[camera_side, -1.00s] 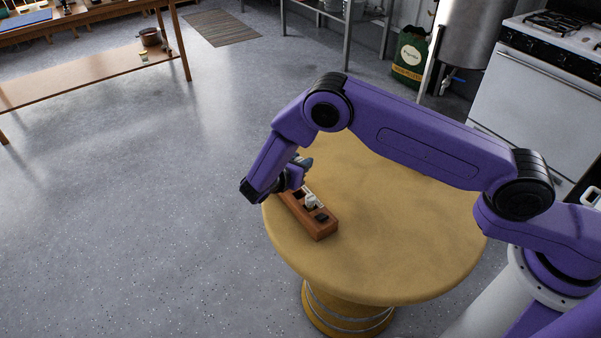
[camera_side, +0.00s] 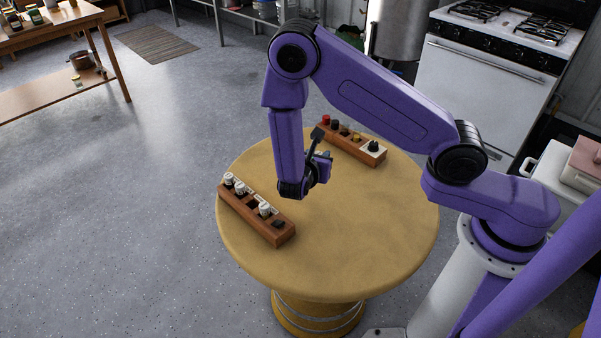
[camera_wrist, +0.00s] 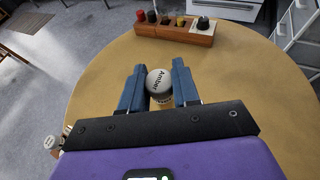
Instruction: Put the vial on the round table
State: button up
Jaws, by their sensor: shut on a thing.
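The vial (camera_wrist: 159,84) has a pale round cap reading "Amber"; it shows cap-up in the wrist view. My gripper (camera_wrist: 159,90) is shut on it, with a blue finger on each side. Beneath the vial is the bare yellow top of the round table (camera_side: 350,235); I cannot tell whether the vial touches it. In the side view my gripper (camera_side: 320,168) is over the table between two wooden racks, and my arm hides the vial.
The near wooden rack (camera_side: 243,222) at the table's left edge holds white-capped vials and has a dark empty slot. The far rack (camera_side: 347,148), also in the wrist view (camera_wrist: 178,30), holds vials with coloured caps. The table's middle and right are clear.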

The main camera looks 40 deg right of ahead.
jog(key=shift+s+d, duration=0.1)
jog(key=shift+d, duration=0.1)
jog(key=shift+w+f, duration=0.2)
jog(key=shift+w, duration=0.1)
jog(key=w+f, duration=0.3)
jog(key=w, duration=0.1)
jog(key=w+f, duration=0.3)
jog(key=w, duration=0.1)
jog(key=w+f, duration=0.3)
jog(key=w, duration=0.2)
jog(key=shift+a+f, duration=0.3)
jog(key=shift+f, duration=1.5)
jog(key=shift+f, duration=0.1)
jog(key=o, duration=1)
